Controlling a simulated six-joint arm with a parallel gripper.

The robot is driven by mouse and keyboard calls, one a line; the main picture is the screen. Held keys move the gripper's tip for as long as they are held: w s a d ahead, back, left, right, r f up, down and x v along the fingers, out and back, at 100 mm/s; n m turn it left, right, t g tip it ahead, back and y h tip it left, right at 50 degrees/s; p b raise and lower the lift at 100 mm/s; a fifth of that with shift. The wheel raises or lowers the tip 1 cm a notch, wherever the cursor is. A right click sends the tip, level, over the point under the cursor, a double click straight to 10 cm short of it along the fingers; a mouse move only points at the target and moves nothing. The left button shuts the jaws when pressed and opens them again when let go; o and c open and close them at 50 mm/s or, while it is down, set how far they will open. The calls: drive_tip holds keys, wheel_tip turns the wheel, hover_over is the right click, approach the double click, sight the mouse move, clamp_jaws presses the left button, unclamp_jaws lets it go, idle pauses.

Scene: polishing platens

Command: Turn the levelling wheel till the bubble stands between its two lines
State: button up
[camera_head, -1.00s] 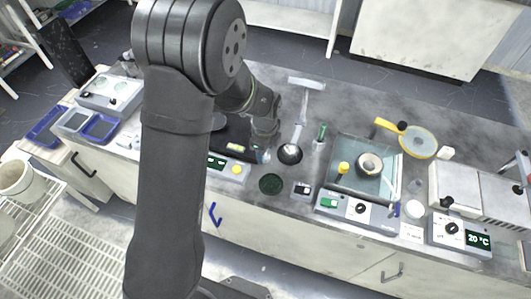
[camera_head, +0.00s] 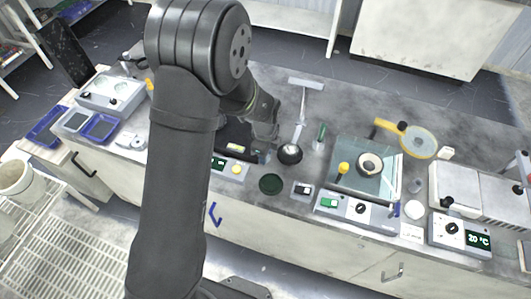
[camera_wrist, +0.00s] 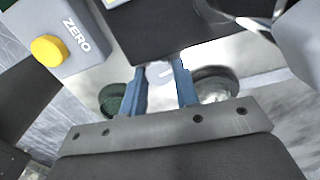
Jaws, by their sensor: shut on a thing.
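My gripper (camera_wrist: 161,90) shows in the wrist view with its two blue fingers shut on a pale grey-white piece (camera_wrist: 160,72), which looks to be the levelling wheel. A light mark shows on it, and its rim is largely hidden by the fingers. In the head view my gripper is at the right end of the dark-topped device, where it hides the wheel.
A front panel with a green display and a yellow ZERO button (camera_wrist: 48,50) lies close to the fingers. A glass-topped unit (camera_head: 366,168) is to the right.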

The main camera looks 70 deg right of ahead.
drive_tip(key=n, duration=0.3)
drive_tip(key=shift+n, duration=0.4)
drive_tip(key=o, duration=1)
wheel_tip(320, 180, up, 18)
drive_tip(key=shift+f, duration=0.25)
